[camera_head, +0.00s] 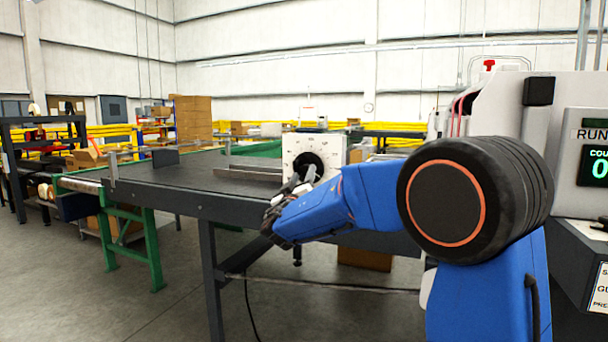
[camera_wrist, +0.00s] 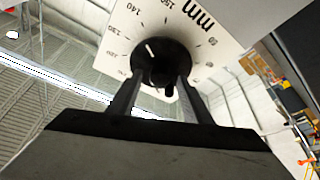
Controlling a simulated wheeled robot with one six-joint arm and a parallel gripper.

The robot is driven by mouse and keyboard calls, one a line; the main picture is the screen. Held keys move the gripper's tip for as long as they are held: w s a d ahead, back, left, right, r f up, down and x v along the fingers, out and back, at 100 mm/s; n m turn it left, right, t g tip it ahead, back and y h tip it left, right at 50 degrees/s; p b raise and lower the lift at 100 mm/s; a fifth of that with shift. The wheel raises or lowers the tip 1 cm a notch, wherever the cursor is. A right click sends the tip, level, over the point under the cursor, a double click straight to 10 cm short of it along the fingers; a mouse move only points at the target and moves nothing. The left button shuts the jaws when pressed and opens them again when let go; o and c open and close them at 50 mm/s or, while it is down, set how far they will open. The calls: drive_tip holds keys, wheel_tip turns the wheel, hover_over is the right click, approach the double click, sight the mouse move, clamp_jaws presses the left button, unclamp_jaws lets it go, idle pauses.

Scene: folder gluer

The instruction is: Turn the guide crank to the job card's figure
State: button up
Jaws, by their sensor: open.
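The guide crank shows as a black round hub (camera_wrist: 160,58) with a white mark, on a white dial plate (camera_wrist: 200,22) printed with numbers and "mm". A small dark knob (camera_wrist: 169,92) sticks out from it between my fingers. In the wrist view my gripper (camera_wrist: 160,90) is open, with one finger on each side of the knob. I cannot tell whether the fingers touch it. A white printed sheet (camera_head: 599,290) at the right edge is cut off; its figure is unreadable.
A dark conveyor table (camera_head: 200,179) on green and grey legs stretches left of my arm. A machine panel (camera_head: 594,160) with a "RUN" label and a count display stands at the right. Yellow rails and boxes are at the back. The floor at front left is clear.

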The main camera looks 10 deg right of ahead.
drive_tip(key=shift+x, duration=0.9)
drive_tip(key=c, duration=1.1)
drive_tip(key=shift+o, duration=0.2)
drive_tip(key=shift+d+n, duration=0.1)
drive_tip(key=shift+n, duration=0.2)
